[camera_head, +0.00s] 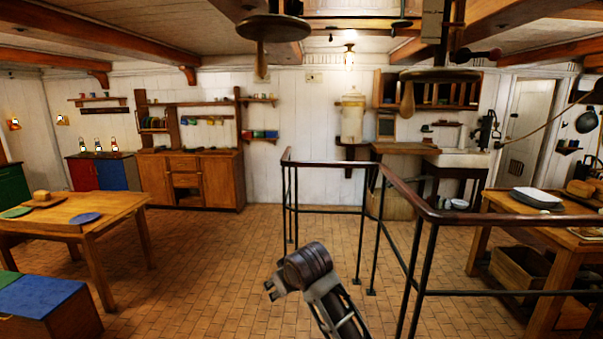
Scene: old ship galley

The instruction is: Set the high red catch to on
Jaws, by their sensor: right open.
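I cannot make out for certain which thing is the high red catch. A small orange-red fitting (13,124) is on the white wall at the far left, with another, paler one (62,119) to its right. Both are too small to read their setting. My right gripper (271,289) is at the bottom middle, over the tiled floor, pointing left. It is open, with nothing seen in it, far from all of these. My left gripper is not in view.
A dark railing (412,203) stands just right of my right gripper. A wooden table (110,206) is at the left, and a lidded chest (50,310) is in the near left corner. Another table (570,240) is at the right. The tiled floor (200,260) is clear between.

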